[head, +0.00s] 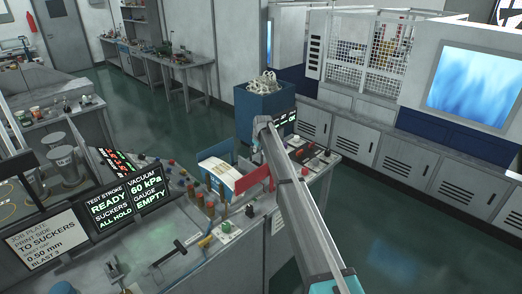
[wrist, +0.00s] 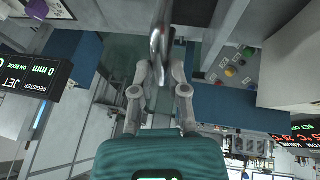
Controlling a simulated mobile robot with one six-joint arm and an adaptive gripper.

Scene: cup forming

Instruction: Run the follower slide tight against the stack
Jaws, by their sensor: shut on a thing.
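The stack (head: 222,176), pale with printed edges, sits in a blue-sided holder (head: 213,151) on the bench in the head view. A red plate (head: 254,187) stands at its right side, partly hidden by my arm; it may be the follower slide. I cannot tell whether it touches the stack. In the wrist view my gripper (wrist: 159,70) is shut on a shiny metal handle (wrist: 161,32). What the handle joins is out of view. In the head view my arm mostly hides the gripper.
A blue bin (head: 262,105) with pale scraps stands behind my arm. Red and brown knobs (head: 210,208) crowd the bench left of it. A display (head: 112,208) reads "ALL HOLD" and "EMPTY". Open floor (head: 400,240) lies to the right.

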